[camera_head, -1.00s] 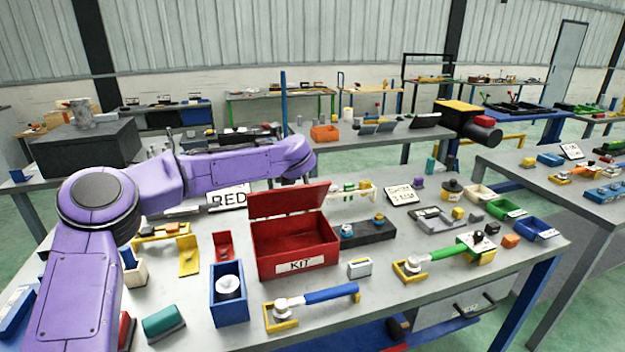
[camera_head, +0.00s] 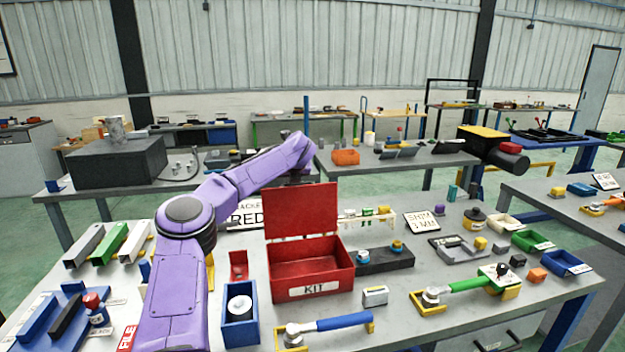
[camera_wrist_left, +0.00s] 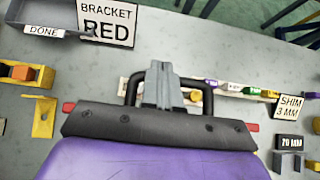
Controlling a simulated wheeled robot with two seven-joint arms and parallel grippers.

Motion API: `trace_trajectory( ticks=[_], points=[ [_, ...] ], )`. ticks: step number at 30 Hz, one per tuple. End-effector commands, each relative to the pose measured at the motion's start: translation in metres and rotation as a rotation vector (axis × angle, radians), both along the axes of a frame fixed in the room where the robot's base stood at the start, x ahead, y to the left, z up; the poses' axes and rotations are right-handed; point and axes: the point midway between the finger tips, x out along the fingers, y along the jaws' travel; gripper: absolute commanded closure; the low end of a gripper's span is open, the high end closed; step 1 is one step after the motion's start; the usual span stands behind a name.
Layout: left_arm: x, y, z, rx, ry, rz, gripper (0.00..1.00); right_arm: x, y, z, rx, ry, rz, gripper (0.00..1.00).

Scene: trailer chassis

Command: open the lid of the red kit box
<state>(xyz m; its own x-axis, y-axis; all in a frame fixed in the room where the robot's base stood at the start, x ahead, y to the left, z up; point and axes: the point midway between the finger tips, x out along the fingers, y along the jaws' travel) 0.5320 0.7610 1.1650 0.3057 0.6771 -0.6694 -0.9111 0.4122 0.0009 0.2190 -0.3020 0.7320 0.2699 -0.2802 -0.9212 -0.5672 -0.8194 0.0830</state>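The red kit box (camera_head: 312,278) stands on the near workbench with a KIT label on its front. Its lid (camera_head: 301,211) stands roughly upright at the back edge, and the red inside of the box shows. My left arm reaches over from the left to behind the lid, and the lid hides its gripper in the head view. In the left wrist view my left gripper (camera_wrist_left: 161,84) has its grey fingers together, with nothing visible between them. Small red edges, probably the lid's, show on both sides of the gripper body. My right gripper is not in view.
A blue bin (camera_head: 240,318) stands left of the box, close to my arm. A small grey-white block (camera_head: 375,296) and a blue-handled tool (camera_head: 335,323) lie in front. A dark block (camera_head: 384,260) sits to the right. A BRACKET RED sign (camera_wrist_left: 106,22) stands behind.

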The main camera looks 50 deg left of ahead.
Motion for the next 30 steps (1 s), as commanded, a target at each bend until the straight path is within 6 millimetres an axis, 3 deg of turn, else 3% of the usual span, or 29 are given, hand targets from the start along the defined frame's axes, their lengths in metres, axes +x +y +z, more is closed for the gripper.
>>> trace_trajectory(
  ticks=[6,20,23,30],
  points=[
    [-0.007,0.009,-0.001,-0.001,0.001,0.011,1.0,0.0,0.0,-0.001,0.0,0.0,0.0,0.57],
    [-0.005,0.007,0.005,0.0,0.0,0.008,1.0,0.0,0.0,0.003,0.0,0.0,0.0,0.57],
    [-0.004,0.006,0.019,0.0,-0.001,0.008,1.0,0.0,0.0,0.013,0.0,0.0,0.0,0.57],
    [-0.002,0.001,0.076,0.0,-0.002,0.004,1.0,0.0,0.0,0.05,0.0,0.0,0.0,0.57]
  ],
)
